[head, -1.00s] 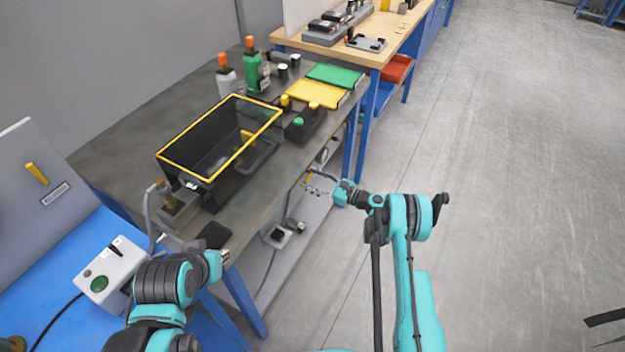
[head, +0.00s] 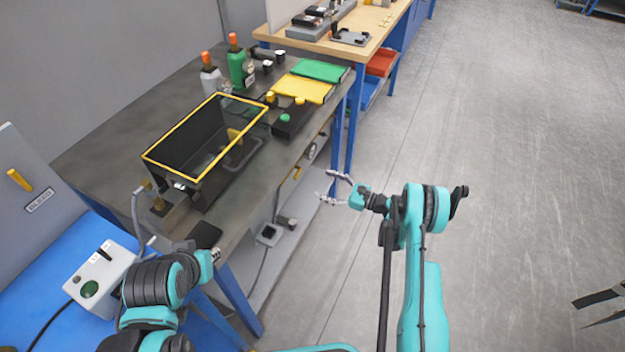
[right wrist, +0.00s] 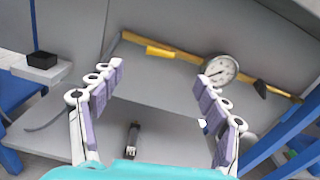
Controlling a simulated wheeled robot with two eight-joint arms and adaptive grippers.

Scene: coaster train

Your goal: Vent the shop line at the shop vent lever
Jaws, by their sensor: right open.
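Under the workbench, a yellow pipe line carries a round white gauge (right wrist: 221,69) and a yellow lever-like piece (right wrist: 160,52). In the head view the yellow piece (head: 296,173) shows small below the bench edge. I cannot tell whether it is the shop vent lever. My right gripper (head: 325,186) is open and empty, in front of the bench and apart from the pipe. In the right wrist view its fingers (right wrist: 160,72) spread either side of the yellow piece, with the gauge beyond the right finger. My left gripper (head: 214,256) is near the bench's near corner, its jaws unclear.
A grey cabinet (head: 60,170) at the left bears another yellow lever (head: 19,180) above a label. A yellow-rimmed black bin (head: 170,170) stands on the workbench (head: 95,135). Blue bench legs (head: 337,145) stand near my right gripper.

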